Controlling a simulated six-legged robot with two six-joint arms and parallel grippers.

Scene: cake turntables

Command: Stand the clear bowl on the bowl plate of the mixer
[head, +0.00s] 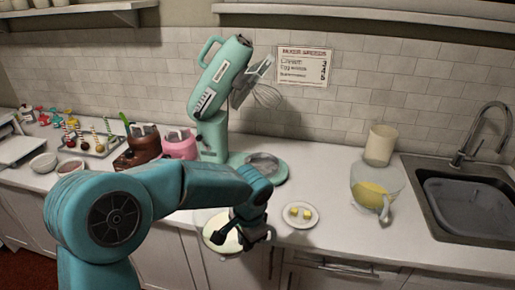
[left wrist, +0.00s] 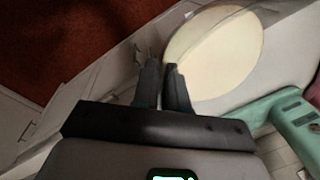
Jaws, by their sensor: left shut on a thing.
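The clear bowl (head: 222,232) holds something pale cream and hangs at the counter's front edge, partly behind my left gripper (head: 256,238). In the left wrist view the fingers of my left gripper (left wrist: 165,85) are shut at the rim of the bowl (left wrist: 213,55), whose cream contents look like a pale disc. My right gripper is out of view.
A small plate (head: 300,222) with yellow pieces lies right of my gripper. A clear jug (head: 376,188) with yellow contents, a cream canister (head: 380,145) and the sink (head: 470,205) are further right. Pink and brown machines (head: 180,145) stand left of the mixer.

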